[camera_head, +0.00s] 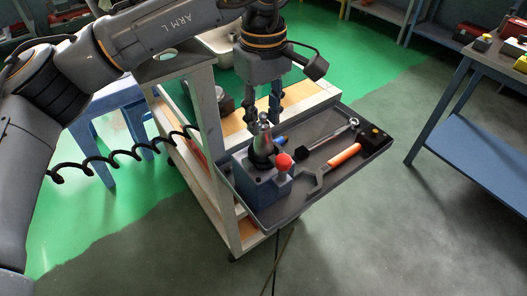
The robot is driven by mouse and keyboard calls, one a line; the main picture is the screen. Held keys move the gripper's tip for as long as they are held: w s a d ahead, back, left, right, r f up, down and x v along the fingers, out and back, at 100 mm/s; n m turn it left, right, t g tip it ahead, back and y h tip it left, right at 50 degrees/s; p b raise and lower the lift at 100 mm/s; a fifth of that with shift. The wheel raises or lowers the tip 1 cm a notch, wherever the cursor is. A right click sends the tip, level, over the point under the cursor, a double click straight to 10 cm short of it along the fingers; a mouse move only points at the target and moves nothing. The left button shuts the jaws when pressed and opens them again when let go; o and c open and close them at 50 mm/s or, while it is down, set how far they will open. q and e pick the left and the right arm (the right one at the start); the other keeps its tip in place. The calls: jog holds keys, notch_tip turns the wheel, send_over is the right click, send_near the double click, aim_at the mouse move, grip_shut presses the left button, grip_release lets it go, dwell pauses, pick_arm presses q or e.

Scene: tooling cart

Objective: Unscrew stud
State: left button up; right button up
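A metal tool holder cone (263,145) stands upright in a blue-grey fixture block (262,188) on the cart's dark tray (283,212). A small metal stud (263,117) tops the cone. A red knob (284,161) sits at the block's right side. My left gripper (263,121) points down at the stud, with its two fingers apart. The fingertips are at about stud height in the picture; I cannot tell whether they are around it or behind it, and no contact shows. My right gripper is out of view.
A white cart post (206,120) stands left of the fixture. A blue workbench (480,110) is at right, beyond open floor.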

pick_arm(q)
grip_shut()
jog(key=n+b, duration=0.1)
jog(key=n, duration=0.1)
jog(key=shift+f+n, duration=0.1)
jog(key=shift+n, duration=0.3)
jog(key=n, duration=0.3)
jog(key=shift+b, duration=0.3)
jog(key=n+b, duration=0.1)
jog(key=n, duration=0.3)
jog(key=shift+n, duration=1.1)
